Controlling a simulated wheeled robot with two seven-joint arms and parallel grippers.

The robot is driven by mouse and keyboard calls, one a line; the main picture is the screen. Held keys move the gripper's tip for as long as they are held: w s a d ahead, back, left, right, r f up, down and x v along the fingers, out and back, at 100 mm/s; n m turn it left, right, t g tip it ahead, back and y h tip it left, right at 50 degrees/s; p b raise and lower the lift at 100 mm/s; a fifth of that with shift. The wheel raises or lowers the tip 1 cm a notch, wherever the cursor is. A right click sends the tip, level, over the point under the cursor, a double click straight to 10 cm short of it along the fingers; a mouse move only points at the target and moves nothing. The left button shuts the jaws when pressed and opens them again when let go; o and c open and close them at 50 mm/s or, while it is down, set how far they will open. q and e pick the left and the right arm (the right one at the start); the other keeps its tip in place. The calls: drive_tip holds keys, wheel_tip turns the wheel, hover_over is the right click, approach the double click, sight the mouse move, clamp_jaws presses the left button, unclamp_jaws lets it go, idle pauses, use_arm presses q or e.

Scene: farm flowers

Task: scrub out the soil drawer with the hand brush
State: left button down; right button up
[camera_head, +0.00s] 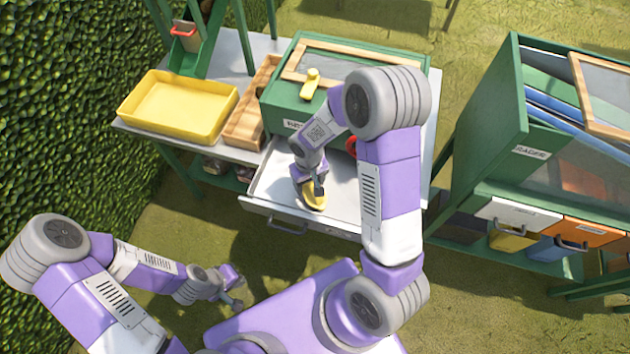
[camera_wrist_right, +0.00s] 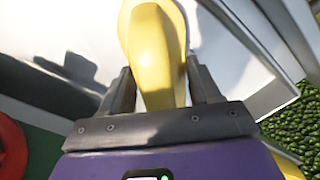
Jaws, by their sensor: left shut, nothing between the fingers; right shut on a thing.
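The soil drawer (camera_head: 268,185) is pulled out of the green cabinet (camera_head: 283,98) on the bench, and its pale floor shows. The hand brush (camera_head: 312,198), yellow, is inside the drawer near its front. My right gripper (camera_head: 318,186) is shut on the brush from above; in the right wrist view the yellow handle (camera_wrist_right: 155,65) sits between the two dark fingers (camera_wrist_right: 158,92). The bristles are hidden. Whether they touch the drawer floor I cannot tell. My left gripper (camera_head: 232,292) is shut and empty, low in front of the bench, away from the drawer.
A yellow tray (camera_head: 178,104) and a wooden tray (camera_head: 247,120) stand left of the cabinet. A yellow scoop-like thing (camera_head: 310,84) lies on the cabinet top. A red round thing (camera_head: 351,146) is partly hidden by my right arm. A green rack (camera_head: 490,120) stands at the right.

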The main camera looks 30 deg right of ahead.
drive_tip(key=shift+w+a+f, duration=0.15)
drive_tip(key=shift+w+a, duration=0.15)
drive_tip(key=shift+a, duration=0.05)
wheel_tip(320, 180, up, 5)
drive_tip(key=shift+f+p, duration=0.15)
drive_tip(key=shift+p, duration=1)
drive_tip(key=shift+w+r+p, duration=0.1)
drive_tip(key=shift+r+p, duration=0.5)
drive_tip(key=shift+r, duration=0.1)
drive_tip(key=shift+r+p, duration=1)
drive_tip(key=shift+r, duration=0.4)
